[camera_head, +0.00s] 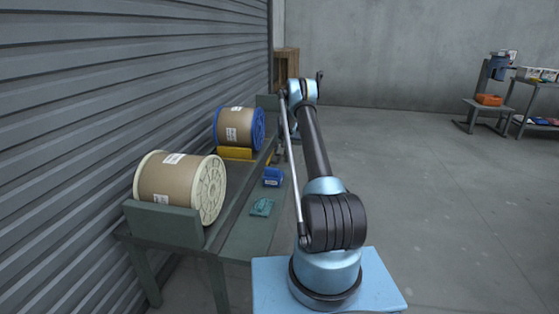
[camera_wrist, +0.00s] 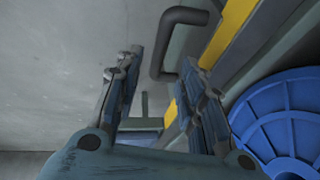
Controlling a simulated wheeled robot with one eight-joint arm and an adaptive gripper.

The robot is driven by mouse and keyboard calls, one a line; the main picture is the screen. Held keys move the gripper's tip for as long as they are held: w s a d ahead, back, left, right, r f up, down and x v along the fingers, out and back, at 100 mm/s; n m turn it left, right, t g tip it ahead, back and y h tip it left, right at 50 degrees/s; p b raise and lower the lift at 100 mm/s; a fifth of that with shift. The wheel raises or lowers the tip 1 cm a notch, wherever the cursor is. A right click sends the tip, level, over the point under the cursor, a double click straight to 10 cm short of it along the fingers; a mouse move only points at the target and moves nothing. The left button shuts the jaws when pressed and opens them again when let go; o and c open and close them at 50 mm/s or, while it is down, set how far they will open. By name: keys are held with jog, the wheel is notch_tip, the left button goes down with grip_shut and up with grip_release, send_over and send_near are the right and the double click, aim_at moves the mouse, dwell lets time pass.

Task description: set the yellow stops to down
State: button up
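A yellow stop (camera_head: 236,153) shows at the near side of the blue-flanged spool (camera_head: 238,128) on the bench, in the head view. In the wrist view, a yellow bar (camera_wrist: 236,28) runs beside the spool's blue flange (camera_wrist: 285,120). A smaller yellow piece (camera_wrist: 171,112) shows between my fingers. A dark bent handle (camera_wrist: 158,60) lies beyond my fingertips; contact cannot be told. My gripper (camera_wrist: 160,68) is open, its two fingers well apart with nothing visibly held. In the head view, my arm largely hides it. Whether either stop is up or down is unclear.
A cream-flanged spool (camera_head: 209,188) sits at the near end of the green bench (camera_head: 238,238). A blue item (camera_head: 272,176) and a teal item (camera_head: 262,207) lie on its shelf. A shutter wall (camera_head: 80,120) stands close on the left.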

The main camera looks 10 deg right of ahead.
aim_at(280, 158)
jog(key=shift+x, duration=3.25)
jog(key=shift+c, duration=0.2)
grip_shut()
